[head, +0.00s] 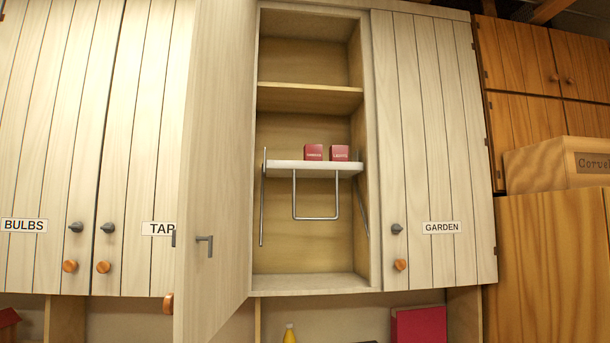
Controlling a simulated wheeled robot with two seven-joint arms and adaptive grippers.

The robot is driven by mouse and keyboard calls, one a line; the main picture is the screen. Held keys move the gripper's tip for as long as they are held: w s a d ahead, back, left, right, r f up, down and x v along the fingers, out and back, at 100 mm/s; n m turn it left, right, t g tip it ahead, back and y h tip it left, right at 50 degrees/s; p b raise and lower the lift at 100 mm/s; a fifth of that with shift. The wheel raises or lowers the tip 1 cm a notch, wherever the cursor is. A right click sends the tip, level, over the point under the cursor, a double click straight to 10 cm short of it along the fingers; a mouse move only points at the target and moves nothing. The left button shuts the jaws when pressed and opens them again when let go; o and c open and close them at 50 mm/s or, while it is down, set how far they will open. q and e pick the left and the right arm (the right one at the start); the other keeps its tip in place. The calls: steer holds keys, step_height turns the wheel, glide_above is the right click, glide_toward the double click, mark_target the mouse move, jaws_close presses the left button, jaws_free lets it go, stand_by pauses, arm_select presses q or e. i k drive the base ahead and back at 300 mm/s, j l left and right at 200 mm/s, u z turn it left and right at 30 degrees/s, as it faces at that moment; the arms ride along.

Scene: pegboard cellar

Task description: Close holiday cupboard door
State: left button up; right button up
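The cupboard door (218,140) in the middle stands open, swung out toward me from the left side of its compartment. I see its pale inner face, with a small grey lever (205,240) on it. An orange knob (168,303) shows past its free edge; its outer face and any holiday label are hidden. Two small red boxes (314,152) (340,153) stand on that shelf; the right one seems to read "LIGHTS". Neither gripper is in view.
Closed doors labelled "BULBS" (24,225) and "TAP…" (158,228), partly covered, are at left. A closed "GARDEN" door (441,227) is at right. Orange wooden cabinets (545,230) and a box (560,160) stand far right. Below are a red box (418,324) and a yellow object (290,335).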

mark_target(214, 196)
steer(key=j+z, duration=0.15)
steer(key=j, duration=0.35)
steer(key=j+z, duration=0.2)
steer(key=j, duration=0.35)
steer(key=j+z, duration=0.15)
steer(key=j, duration=0.35)
steer(key=k+j+z, duration=0.2)
steer(key=j, duration=0.3)
steer(key=j+z, duration=0.15)
steer(key=j, duration=0.35)
steer(key=k+j+u, duration=0.1)
steer(key=u, duration=0.25)
steer(key=k, duration=0.05)
